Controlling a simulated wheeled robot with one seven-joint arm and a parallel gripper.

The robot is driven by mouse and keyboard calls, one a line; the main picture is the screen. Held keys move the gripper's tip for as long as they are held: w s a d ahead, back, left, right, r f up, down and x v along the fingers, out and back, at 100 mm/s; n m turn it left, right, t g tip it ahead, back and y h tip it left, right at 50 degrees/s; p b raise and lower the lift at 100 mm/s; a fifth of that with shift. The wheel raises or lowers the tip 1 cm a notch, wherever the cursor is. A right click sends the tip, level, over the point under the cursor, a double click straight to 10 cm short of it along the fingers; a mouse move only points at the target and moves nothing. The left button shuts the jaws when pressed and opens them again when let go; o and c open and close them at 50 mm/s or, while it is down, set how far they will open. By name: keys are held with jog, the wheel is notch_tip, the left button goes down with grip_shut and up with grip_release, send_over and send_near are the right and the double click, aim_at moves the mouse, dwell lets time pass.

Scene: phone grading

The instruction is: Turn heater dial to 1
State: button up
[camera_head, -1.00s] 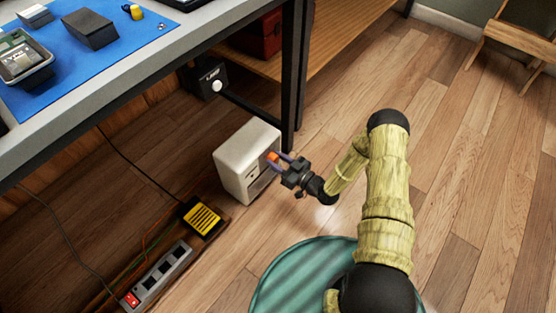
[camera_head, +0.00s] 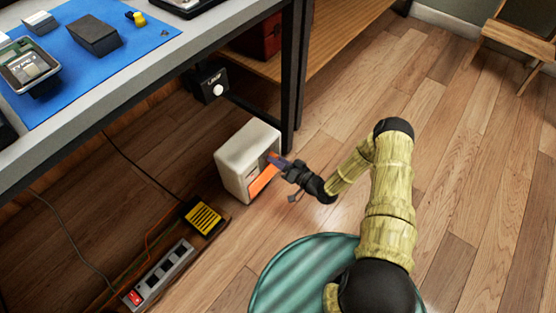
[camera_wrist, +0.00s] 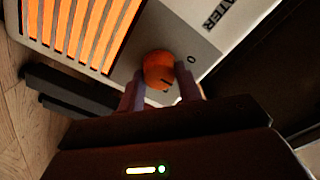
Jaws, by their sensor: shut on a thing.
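The white heater (camera_head: 240,150) stands on the floor beside the desk leg. Its grille glows orange; the lit bars (camera_wrist: 65,30) fill the upper left of the wrist view. The orange dial (camera_wrist: 158,68) sits on the grey front panel (camera_wrist: 195,42), with a "0" printed to its right. A short dark mark shows on the dial's lower edge, partly close to my fingers; a "1" is not visible. My gripper (camera_head: 281,163) is at the heater's front, its two fingers (camera_wrist: 160,88) shut on the dial from either side. In the head view my fingers mostly hide the dial.
A power strip (camera_head: 165,270) with a red lit switch and a yellow-black box (camera_head: 203,217) lie left of the heater, with cables around. The desk (camera_head: 140,75) and its dark leg (camera_head: 293,75) stand close behind. The wooden floor (camera_head: 480,170) at right is clear.

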dwell(0.3)
jog(key=o, duration=0.9)
jog(key=shift+o, duration=0.2)
jog(key=p+v, duration=0.6)
jog(key=v, duration=1.1)
jog(key=shift+s+d, duration=0.2)
jog(key=shift+s, duration=0.05)
jog(key=shift+w, duration=0.1)
